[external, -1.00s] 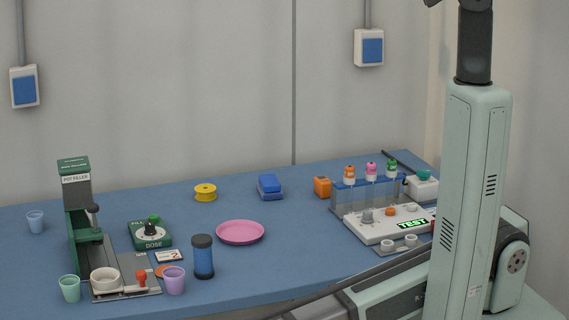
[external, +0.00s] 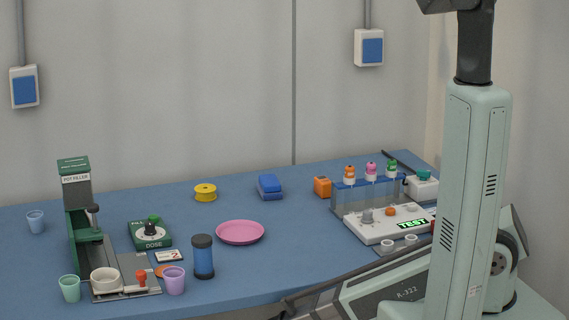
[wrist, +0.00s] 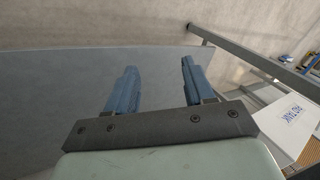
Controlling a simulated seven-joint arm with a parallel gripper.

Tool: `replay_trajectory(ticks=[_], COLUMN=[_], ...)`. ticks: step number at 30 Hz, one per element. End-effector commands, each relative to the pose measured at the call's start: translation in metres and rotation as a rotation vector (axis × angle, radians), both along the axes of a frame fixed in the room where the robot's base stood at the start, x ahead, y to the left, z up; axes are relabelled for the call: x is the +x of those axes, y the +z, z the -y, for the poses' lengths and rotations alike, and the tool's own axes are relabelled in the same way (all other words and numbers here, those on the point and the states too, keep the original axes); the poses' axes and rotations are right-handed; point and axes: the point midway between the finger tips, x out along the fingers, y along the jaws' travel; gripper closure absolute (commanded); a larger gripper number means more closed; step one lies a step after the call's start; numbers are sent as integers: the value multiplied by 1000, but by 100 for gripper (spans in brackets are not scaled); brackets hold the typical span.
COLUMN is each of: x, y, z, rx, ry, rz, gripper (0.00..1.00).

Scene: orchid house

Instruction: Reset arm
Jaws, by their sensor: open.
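My gripper (wrist: 158,88) shows in the wrist view, with its two blue fingers well apart and nothing between them. A plain grey surface lies beyond the fingers. My fingers cannot be made out there, as the arm runs to the lower picture edge.
The bench holds a green pot filler (external: 78,205), a blue jar (external: 203,258), a pink plate (external: 240,232) and a test station (external: 385,228) near my arm. In the wrist view, a metal rail (wrist: 250,57) and a white box (wrist: 290,120) are at the right.

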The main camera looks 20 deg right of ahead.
Motion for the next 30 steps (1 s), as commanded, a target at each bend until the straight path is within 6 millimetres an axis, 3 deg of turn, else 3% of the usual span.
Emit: replay_trajectory(ticks=[1,3,13,21,30], x=[6,11,12,-8,-40], y=[-10,-22,-61,-78,-83], z=[27,58,181,276,367], rx=[-39,-88,-263,-373,-453], ry=[7,29,120,192,223], rz=[-8,-19,-105,-218,-366], gripper=[47,47,47,47,47])
